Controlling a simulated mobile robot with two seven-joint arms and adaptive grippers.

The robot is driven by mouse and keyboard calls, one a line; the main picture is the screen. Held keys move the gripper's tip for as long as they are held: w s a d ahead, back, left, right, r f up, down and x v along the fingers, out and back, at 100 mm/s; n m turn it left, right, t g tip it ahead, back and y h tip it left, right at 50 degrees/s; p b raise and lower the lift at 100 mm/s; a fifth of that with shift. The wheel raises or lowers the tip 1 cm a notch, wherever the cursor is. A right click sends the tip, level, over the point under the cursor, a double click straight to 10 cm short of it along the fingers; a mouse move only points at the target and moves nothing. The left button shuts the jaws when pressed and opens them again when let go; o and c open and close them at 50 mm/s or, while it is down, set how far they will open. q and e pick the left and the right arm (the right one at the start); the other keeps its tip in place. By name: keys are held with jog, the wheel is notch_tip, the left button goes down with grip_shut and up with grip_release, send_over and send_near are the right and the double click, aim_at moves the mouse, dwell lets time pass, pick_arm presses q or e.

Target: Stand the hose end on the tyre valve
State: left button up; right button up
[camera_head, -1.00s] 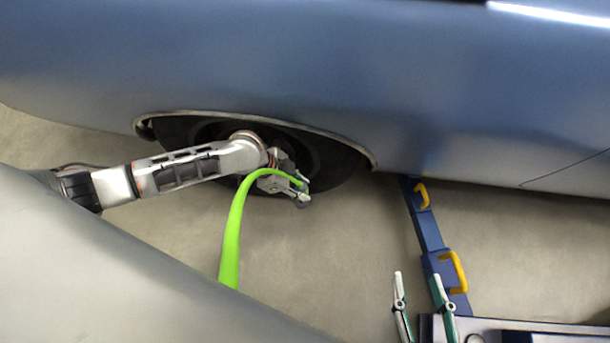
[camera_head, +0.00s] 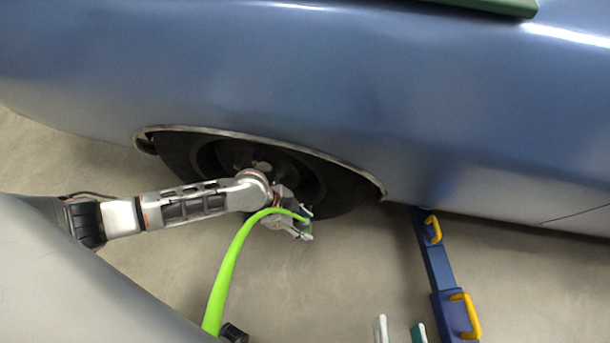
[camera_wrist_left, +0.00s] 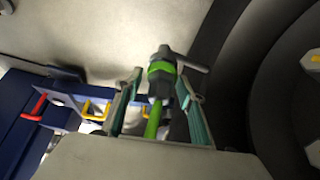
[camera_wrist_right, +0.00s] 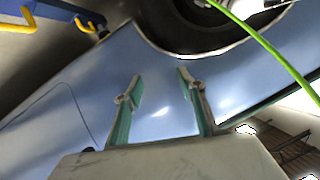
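The hose end (camera_wrist_left: 160,76) is a dark fitting with a green ring and a grey side lever, on a bright green hose (camera_head: 232,252). My left gripper (camera_head: 306,225) is shut on it, just in front of the lower right of the wheel. In the left wrist view the fitting sits between the fingers (camera_wrist_left: 159,80), with its tip beyond them. The dark tyre (camera_head: 338,188) shows to the right of it in that view (camera_wrist_left: 222,65), apart from the fitting. I cannot make out the tyre valve. My right gripper (camera_head: 400,332) is open and empty (camera_wrist_right: 158,80), at the bottom edge.
The blue car body (camera_head: 300,75) overhangs the wheel arch. A blue bar with yellow handles (camera_head: 437,262) lies on the floor at right. A dark green thing (camera_head: 500,6) shows at the top. Bare floor (camera_head: 340,280) lies between the left gripper and the bar.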

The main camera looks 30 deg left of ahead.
dwell(0.3)
pick_arm(q)
jog(key=shift+w+r, duration=0.1)
jog(key=shift+r, duration=0.25)
jog(key=p+v, duration=0.1)
jog(key=v, duration=0.1)
jog(key=p+v, duration=0.1)
jog(key=v, duration=0.1)
jog(key=p+v, duration=0.1)
jog(key=v, duration=0.1)
jog(key=shift+w+r, duration=0.35)
jog(key=shift+r, duration=0.05)
jog(key=p, duration=0.2)
send_near(304, 219)
jog(key=shift+s+a+f, duration=0.1)
jog(key=shift+s+a, duration=0.05)
jog(key=shift+s, duration=0.35)
pick_arm(e)
jog(key=d+n, duration=0.2)
jog(key=d, duration=0.1)
jog(key=d+n+h, duration=0.1)
jog(key=d, duration=0.1)
jog(key=shift+w+f+g, duration=0.1)
jog(key=shift+w+g, duration=0.15)
jog(key=shift+g, duration=0.05)
